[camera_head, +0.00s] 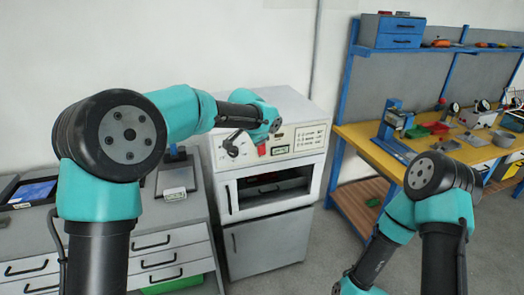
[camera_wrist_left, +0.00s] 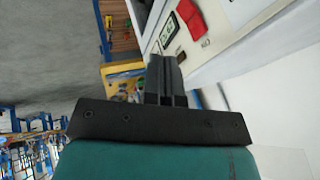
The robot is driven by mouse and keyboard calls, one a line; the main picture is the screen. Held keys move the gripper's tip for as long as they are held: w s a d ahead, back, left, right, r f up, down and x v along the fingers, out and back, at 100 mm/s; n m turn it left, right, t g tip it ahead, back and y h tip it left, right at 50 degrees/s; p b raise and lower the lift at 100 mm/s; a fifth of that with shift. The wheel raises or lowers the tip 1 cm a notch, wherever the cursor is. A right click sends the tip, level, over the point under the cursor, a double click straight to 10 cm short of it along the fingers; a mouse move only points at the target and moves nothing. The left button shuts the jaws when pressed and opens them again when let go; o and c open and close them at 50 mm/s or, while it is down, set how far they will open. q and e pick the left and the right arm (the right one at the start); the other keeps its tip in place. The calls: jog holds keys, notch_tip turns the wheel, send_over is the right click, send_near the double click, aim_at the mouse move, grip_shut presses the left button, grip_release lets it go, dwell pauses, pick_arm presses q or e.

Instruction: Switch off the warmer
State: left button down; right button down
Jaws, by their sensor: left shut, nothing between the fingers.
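The warmer (camera_head: 233,187) is a white cabinet with a sloped control panel and an open dark bay below it. In the left wrist view the red switch (camera_wrist_left: 190,20) and display (camera_wrist_left: 167,38) lie beyond my left gripper (camera_wrist_left: 165,62), which is shut and empty. Its tips appear close to the panel but apart from the switch. My right gripper is out of frame.
A grey drawer bench (camera_head: 180,235) with a tablet (camera_head: 30,192) stands left of the warmer. A yellow workbench (camera_head: 365,140) with blue uprights, bins and tools stands at the right. The floor between them is clear.

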pick_arm(q)
jog(key=shift+f, duration=0.1)
send_near(263, 152)
notch_tip(263, 152, down, 4)
jog(key=s+d, duration=0.1)
jog(key=d, duration=0.2)
jog(key=w, duration=0.1)
jog(key=w+a+f, duration=0.1)
jog(key=shift+w+f, duration=0.3)
jog(key=shift+w+a+f, duration=0.15)
jog(key=shift+w+a, duration=0.1)
jog(key=shift+w, duration=0.4)
jog(key=shift+w+a+f, duration=0.1)
jog(key=shift+w+f, duration=0.1)
jog(key=shift+w, duration=0.05)
jog(key=shift+r, duration=0.15)
